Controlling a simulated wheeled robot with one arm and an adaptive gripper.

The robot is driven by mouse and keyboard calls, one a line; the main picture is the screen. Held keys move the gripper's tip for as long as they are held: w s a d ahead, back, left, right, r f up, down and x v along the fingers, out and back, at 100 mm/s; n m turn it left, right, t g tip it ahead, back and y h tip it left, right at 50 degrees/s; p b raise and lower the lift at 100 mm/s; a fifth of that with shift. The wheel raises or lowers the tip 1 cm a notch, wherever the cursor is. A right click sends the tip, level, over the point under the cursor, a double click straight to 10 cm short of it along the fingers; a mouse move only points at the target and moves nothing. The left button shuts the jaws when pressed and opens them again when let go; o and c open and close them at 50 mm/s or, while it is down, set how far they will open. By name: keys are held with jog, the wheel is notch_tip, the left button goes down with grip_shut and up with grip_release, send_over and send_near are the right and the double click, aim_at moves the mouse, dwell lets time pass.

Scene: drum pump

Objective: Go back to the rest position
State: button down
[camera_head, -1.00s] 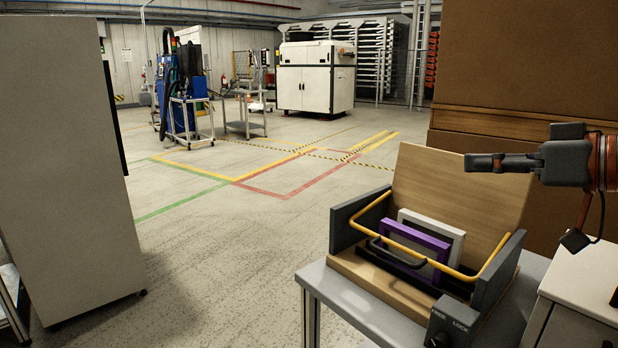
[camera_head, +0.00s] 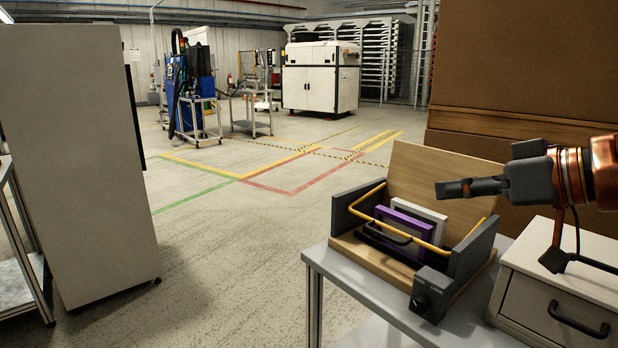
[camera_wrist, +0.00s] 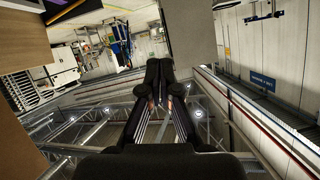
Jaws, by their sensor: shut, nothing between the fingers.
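My gripper (camera_head: 455,188) is at the right in the head view, pointing left, shut and empty. It appears in front of the tilted wooden back board of a wooden stand (camera_head: 385,280) with grey side walls, and touches nothing that I can see. In the wrist view my gripper (camera_wrist: 155,78) has its fingers together in the middle, with the ceiling trusses behind them. The stand holds a purple frame (camera_head: 405,228) and a light grey frame (camera_head: 432,218) behind a yellow bar (camera_head: 360,205). A dark knob box (camera_head: 430,294) is on its front right.
The stand rests on a grey table (camera_head: 345,275). A white drawer cabinet (camera_head: 560,275) with a black handle is to its right. Large brown boxes (camera_head: 520,75) rise behind. A tall grey cabinet (camera_head: 80,170) stands at left. The floor between is open.

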jog(key=s+a+f+m+g+h+p, duration=0.2)
jog(key=s+a+f+g+h+p, duration=0.45)
jog(key=p, duration=0.45)
jog(key=s+d+f+m+g+h+p, duration=0.1)
jog(key=s+d+f+m+g+p, duration=0.1)
jog(key=s, duration=0.6)
jog(key=s+d+f+m+g+h+p, duration=0.2)
jog(key=s+f+p, duration=0.3)
jog(key=s, duration=0.3)
jog(key=shift+d+m+g+p, duration=0.3)
jog(key=shift+d+g+p, duration=0.15)
jog(key=shift+p, duration=0.4)
